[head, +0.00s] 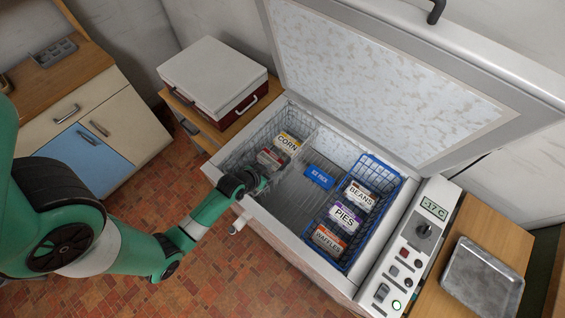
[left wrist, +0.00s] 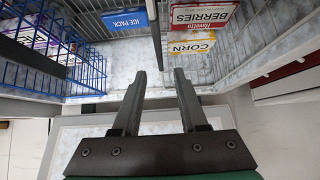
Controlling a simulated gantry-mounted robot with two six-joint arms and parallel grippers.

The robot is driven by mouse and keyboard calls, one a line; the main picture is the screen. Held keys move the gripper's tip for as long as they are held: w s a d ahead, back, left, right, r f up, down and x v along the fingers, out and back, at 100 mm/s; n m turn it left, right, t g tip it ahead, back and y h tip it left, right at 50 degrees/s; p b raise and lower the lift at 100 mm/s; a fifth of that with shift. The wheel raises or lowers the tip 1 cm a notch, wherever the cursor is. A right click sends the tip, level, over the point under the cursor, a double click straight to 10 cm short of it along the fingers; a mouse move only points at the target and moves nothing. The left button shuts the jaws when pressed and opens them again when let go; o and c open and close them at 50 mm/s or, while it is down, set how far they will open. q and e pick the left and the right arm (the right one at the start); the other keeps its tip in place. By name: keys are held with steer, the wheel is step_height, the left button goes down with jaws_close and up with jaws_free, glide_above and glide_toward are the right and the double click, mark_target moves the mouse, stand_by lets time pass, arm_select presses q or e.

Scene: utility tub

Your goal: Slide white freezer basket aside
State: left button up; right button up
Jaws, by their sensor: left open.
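The white freezer basket (head: 246,147) is a pale wire basket at the left end of the open chest freezer (head: 287,233). A corn box (head: 287,142) and a berries box (head: 270,158) sit in it. The basket's wire side (left wrist: 268,42) shows at the right of the left wrist view, with the berries box (left wrist: 203,15) and corn box (left wrist: 192,44). My left gripper (head: 264,183) is at the basket's near end, over the freezer's front rim. Its fingers (left wrist: 160,85) are apart with nothing between them. Whether they touch the basket cannot be told. My right gripper is out of view.
A blue basket (head: 391,197) with beans, pies and waffles boxes stands at the freezer's right end. A blue ice pack (head: 319,177) lies between the baskets. The freezer lid (head: 390,85) stands open behind. The control panel (head: 407,255) is at the right.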

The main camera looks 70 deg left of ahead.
mark_target(282, 166)
arm_select(q)
steer(key=b+x, duration=0.3)
steer(key=x, duration=0.5)
steer(key=shift+w+f, duration=0.15)
jaws_close()
stand_by(1.0)
